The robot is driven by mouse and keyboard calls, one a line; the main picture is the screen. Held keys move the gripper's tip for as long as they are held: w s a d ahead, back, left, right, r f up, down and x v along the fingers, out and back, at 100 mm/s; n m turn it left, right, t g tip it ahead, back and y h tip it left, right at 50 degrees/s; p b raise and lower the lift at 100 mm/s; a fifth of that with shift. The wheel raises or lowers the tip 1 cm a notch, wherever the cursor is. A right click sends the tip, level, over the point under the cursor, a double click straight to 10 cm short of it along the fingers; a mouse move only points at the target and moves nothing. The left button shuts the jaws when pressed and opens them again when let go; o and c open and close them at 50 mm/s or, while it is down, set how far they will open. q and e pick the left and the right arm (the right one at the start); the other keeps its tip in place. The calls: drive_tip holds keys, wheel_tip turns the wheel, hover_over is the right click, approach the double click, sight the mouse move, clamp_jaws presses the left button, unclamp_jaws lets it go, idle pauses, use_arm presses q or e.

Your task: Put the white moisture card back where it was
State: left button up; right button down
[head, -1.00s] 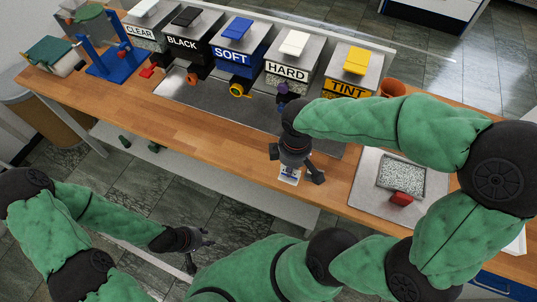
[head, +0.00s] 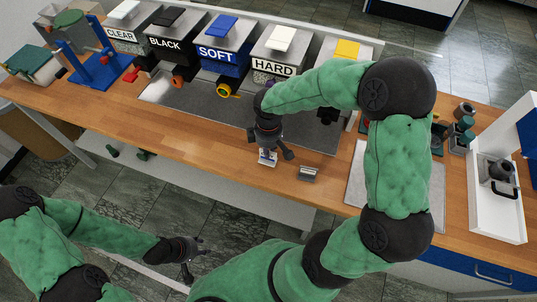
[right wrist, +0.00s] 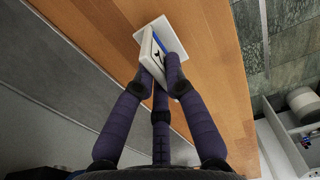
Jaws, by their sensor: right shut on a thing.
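The white moisture card (head: 264,160), with some blue on it, is below my right gripper (head: 270,152) at the front part of the wooden bench. In the right wrist view, the fingers of my right gripper (right wrist: 160,75) are shut on a white piece with a black mark, the card (right wrist: 151,50). A white plate with a blue strip (right wrist: 166,31) shows just beyond it; I cannot tell whether it touches the bench. My left gripper (head: 190,260) is empty, its fingers apart, in front of the bench.
A small grey holder (head: 308,172) stands on the bench right of the card. A white open box (head: 497,205) is at the right. Bare wood (head: 190,133) lies left of the card.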

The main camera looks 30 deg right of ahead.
drive_tip(key=shift+f, duration=1.1)
drive_tip(key=shift+f, duration=0.15)
drive_tip(key=c, duration=1.3)
unclamp_jaws()
drive_tip(key=shift+r, duration=0.35)
wheel_tip(320, 180, up, 12)
drive_tip(key=p, duration=0.2)
drive_tip(key=shift+f+p, duration=0.15)
drive_tip(key=shift+p, duration=0.2)
